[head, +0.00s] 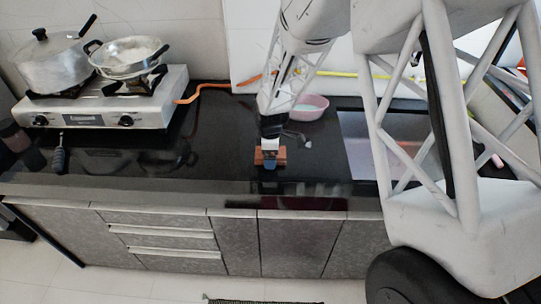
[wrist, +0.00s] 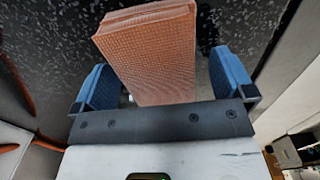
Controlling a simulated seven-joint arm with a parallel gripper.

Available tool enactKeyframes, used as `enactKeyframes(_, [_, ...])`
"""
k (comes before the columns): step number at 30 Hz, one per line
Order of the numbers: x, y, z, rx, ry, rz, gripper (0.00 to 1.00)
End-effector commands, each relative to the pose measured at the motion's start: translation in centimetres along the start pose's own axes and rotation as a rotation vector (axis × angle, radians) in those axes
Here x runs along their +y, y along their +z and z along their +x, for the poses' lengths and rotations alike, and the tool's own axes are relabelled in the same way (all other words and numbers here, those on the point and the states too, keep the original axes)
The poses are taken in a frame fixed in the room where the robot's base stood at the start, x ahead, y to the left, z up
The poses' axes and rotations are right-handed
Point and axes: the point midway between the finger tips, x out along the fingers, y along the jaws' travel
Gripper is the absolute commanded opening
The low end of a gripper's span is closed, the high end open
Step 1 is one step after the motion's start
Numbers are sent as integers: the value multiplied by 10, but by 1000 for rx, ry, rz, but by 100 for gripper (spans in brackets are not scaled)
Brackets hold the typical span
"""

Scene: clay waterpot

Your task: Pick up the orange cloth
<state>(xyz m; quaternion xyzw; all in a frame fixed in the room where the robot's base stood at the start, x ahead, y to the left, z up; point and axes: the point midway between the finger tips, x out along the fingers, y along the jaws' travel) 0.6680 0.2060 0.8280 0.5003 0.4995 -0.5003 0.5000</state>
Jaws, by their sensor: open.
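The orange cloth (head: 281,155) is a folded, block-like piece with a woven texture on the black countertop, near its front edge. In the wrist view the cloth (wrist: 155,55) fills the space between the two blue fingertips. My gripper (head: 270,164) is right at the cloth in the head view and partly hides it. In the wrist view my gripper (wrist: 164,80) is open, with a gap between each finger and the cloth's sides. The cloth's near end is hidden behind the gripper's dark bar.
A pink bowl (head: 308,107) stands behind my gripper. A stove (head: 110,105) with a pot (head: 48,62) and a pan (head: 128,58) is at the left. A sink (head: 372,150) lies to the right.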

Motion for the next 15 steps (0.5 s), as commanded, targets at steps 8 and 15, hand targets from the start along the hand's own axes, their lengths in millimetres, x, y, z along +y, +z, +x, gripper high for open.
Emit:
enactKeyframes(8, [0,0,0,0,0,0,88])
enactKeyframes(15, [0,0,0,0,0,0,51])
